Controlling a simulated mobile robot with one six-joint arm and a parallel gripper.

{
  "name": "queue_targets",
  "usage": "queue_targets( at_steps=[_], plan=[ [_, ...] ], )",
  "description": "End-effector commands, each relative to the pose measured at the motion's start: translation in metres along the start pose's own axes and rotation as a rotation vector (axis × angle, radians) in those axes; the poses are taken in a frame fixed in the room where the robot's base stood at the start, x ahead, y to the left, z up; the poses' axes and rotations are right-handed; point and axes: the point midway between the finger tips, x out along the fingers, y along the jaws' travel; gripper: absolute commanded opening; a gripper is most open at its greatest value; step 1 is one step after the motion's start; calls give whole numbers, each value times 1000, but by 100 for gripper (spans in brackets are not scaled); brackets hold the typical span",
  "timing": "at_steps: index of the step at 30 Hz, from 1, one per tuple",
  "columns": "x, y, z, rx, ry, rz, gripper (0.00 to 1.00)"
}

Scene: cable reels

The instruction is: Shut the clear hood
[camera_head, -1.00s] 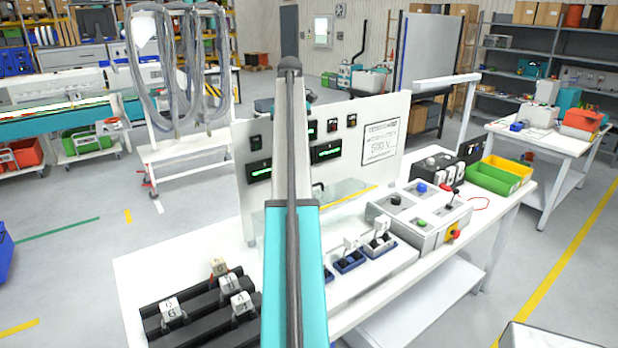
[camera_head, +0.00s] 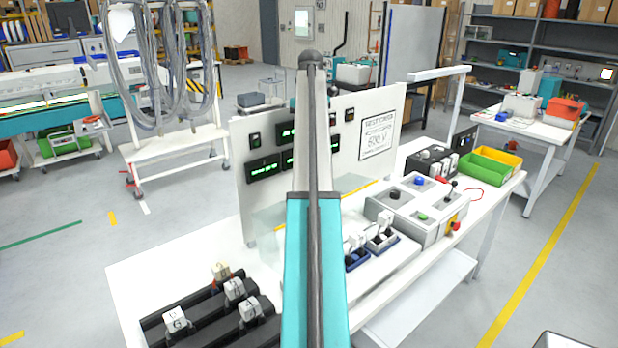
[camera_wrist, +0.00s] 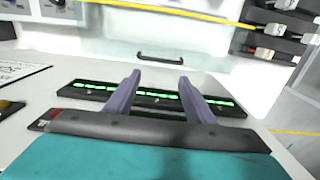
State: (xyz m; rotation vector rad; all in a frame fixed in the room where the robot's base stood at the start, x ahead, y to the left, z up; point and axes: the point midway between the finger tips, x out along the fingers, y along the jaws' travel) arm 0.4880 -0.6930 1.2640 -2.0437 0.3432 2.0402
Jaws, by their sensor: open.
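The clear hood (camera_head: 272,218) is at the foot of the white upright panel in the head view, largely hidden behind my arm. A yellow strip (camera_head: 360,188) shows right of my arm. In the wrist view the see-through hood (camera_wrist: 115,42) spans the upper part, with a yellow strip (camera_wrist: 180,15) above and a dark bar handle (camera_wrist: 160,57) in the middle. The hood's exact angle is hard to tell. My gripper (camera_wrist: 159,76) is open and empty, its fingertips just below the handle in the picture; contact is not clear. The head view hides my gripper.
The white panel (camera_head: 375,105) carries green-lit displays (camera_head: 263,168). On the bench (camera_head: 135,272) are black racks with numbered white blocks (camera_head: 175,318), blue-based sockets (camera_head: 382,238), a grey control box (camera_head: 420,205) and green and yellow bins (camera_head: 483,168).

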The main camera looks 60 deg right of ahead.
Motion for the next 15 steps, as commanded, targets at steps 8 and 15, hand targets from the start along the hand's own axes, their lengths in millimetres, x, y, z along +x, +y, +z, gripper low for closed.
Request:
queue_targets(
  at_steps=[8, 15],
  plan=[
    [5, -5, -3, -6, 0, 0, 97],
    [19, -5, -3, -7, 0, 0, 100]
  ],
)
